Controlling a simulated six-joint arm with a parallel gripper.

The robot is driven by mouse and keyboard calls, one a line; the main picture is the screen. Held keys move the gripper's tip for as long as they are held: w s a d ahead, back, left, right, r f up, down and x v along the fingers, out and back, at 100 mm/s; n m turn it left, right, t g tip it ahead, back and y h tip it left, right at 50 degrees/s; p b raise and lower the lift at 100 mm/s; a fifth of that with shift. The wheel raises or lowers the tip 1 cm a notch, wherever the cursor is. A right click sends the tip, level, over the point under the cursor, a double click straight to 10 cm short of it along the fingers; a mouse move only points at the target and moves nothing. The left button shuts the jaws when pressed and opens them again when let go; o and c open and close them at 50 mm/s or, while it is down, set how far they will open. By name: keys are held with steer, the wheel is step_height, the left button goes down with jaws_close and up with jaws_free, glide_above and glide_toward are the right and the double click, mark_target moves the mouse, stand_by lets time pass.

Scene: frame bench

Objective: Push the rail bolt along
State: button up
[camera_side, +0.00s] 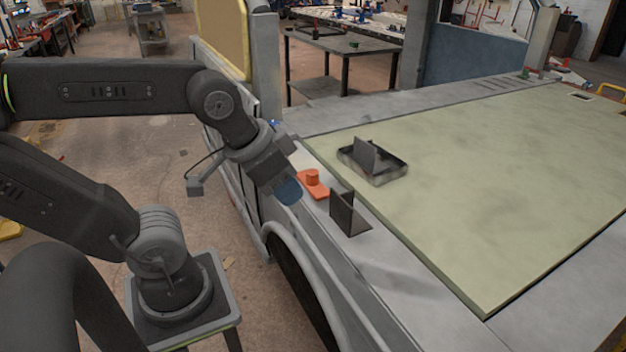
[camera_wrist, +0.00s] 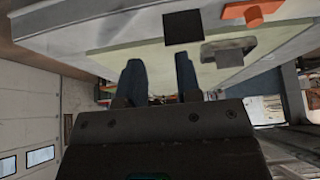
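An orange piece with a raised round knob (camera_side: 313,182), which looks like the rail bolt, lies on the grey rail along the bench's near edge. It also shows at the top of the wrist view (camera_wrist: 252,11). My gripper (camera_side: 289,191) hangs just to the left of the orange piece in the side view, with its blue fingertips pointing down and apart from it as far as I can tell. In the wrist view its two blue fingers (camera_wrist: 160,78) stand apart with an empty gap between them. The far finger is hidden in the side view.
A dark upright bracket (camera_side: 347,212) stands on the rail just right of the orange piece. A black tray with an upright plate (camera_side: 391,171) sits on the pale green panel (camera_side: 480,180). The rest of the panel is clear.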

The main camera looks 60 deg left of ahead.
mark_target(312, 179)
steer(key=shift+c, duration=0.3)
